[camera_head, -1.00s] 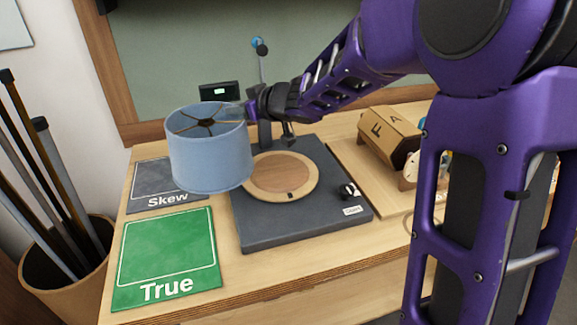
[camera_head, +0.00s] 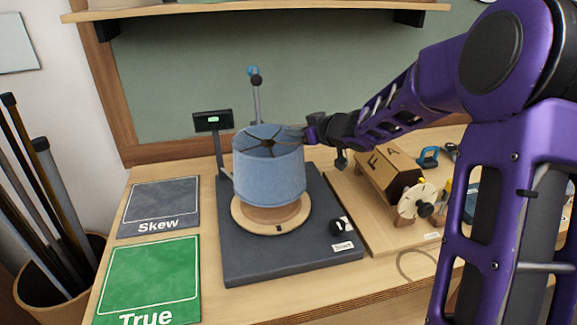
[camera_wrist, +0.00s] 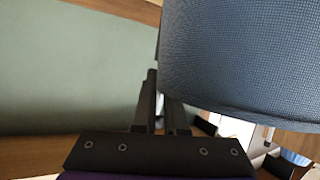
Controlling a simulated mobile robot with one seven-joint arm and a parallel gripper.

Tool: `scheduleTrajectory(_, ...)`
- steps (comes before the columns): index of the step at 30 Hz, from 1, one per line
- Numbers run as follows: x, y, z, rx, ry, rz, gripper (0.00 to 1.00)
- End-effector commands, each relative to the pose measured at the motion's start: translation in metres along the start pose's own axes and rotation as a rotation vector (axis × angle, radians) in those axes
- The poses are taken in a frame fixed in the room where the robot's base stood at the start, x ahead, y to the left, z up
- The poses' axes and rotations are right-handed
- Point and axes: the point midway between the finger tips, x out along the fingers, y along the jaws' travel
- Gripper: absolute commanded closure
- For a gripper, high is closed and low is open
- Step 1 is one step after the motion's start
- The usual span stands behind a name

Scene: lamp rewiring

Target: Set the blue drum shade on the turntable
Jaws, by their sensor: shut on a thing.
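The blue drum shade (camera_head: 269,176) is upright, with dark spokes across its open top. My gripper (camera_head: 303,134) is shut on its right rim in the head view. The shade is over the round wooden turntable (camera_head: 271,227), covering its back part; I cannot tell whether its lower edge touches or hangs just above. The turntable sits on a dark grey base (camera_head: 240,268). In the wrist view the shade's woven side (camera_wrist: 245,65) fills the upper right, with my gripper's fingers (camera_wrist: 160,100) at its left edge.
A grey "Skew" mat (camera_head: 158,208) and a green "True" mat (camera_head: 150,275) lie empty at the left. A small display (camera_head: 212,121) and an upright post (camera_head: 257,100) stand behind. A wooden "F A" block (camera_head: 388,172) is at the right. A shelf hangs above.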

Motion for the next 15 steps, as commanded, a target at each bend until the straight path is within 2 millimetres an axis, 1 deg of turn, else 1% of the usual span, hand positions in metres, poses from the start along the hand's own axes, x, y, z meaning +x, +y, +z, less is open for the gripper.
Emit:
scheduleTrajectory(1, 0.004, -0.001, 0.008, 0.003, -0.001, -0.001, 1.00)
scheduleTrajectory(7, 0.012, -0.002, 0.028, 0.001, -0.001, 0.000, 1.00)
scheduleTrajectory(10, 0.018, -0.004, 0.044, 0.001, -0.001, -0.001, 1.00)
scheduleTrajectory(12, 0.022, -0.005, 0.051, 0.001, 0.001, -0.001, 1.00)
scheduleTrajectory(15, 0.023, -0.005, 0.055, -0.002, 0.001, 0.000, 1.00)
